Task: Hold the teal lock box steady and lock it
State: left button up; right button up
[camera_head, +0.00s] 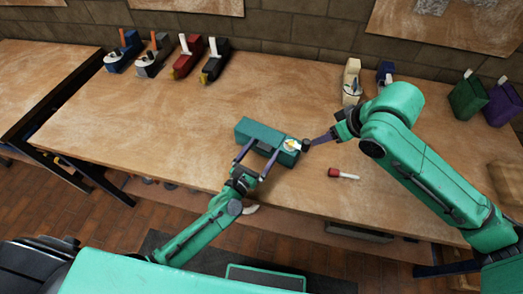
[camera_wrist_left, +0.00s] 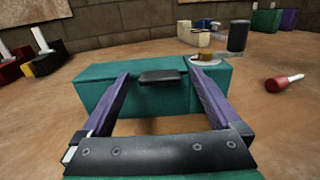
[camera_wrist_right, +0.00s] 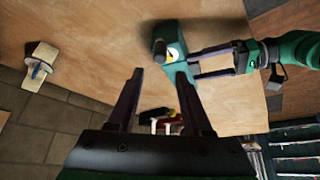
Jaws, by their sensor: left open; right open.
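The teal lock box (camera_head: 258,129) lies on the wooden bench. On its right end is a pale round dial with a yellowish piece (camera_head: 291,145), beside a dark cylinder (camera_wrist_left: 238,36). A black tab (camera_wrist_left: 158,77) is on its near side. My left gripper (camera_wrist_left: 160,76) is open at the box's near side, fingers spread either side of the tab; I cannot tell whether they touch the box. My right gripper (camera_head: 312,142) is open close to the box's dial end. In the right wrist view the dial end (camera_wrist_right: 173,55) lies beyond its fingertips (camera_wrist_right: 160,76), with nothing held.
A small red-and-white tool (camera_head: 342,174) lies right of the box. Blue, grey, red (camera_head: 187,56) and black (camera_head: 214,60) boxes stand at back left. Cream (camera_head: 351,82), purple and green (camera_head: 467,97) containers stand at back right. The left bench is clear.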

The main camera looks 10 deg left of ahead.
pick_arm(q)
grip_shut()
pick_arm(e)
jog(key=shift+o, duration=0.8)
notch_tip(320, 180, up, 2)
jog(key=n+g+h, duration=0.3)
jog(key=n+g, duration=0.1)
jog(key=n, duration=1.3)
send_over(307, 141)
jog(key=r+n, duration=0.1)
jog(key=n, duration=0.1)
jog(key=shift+h, duration=0.4)
notch_tip(307, 141, down, 12)
jog(key=shift+r, duration=0.1)
grip_shut()
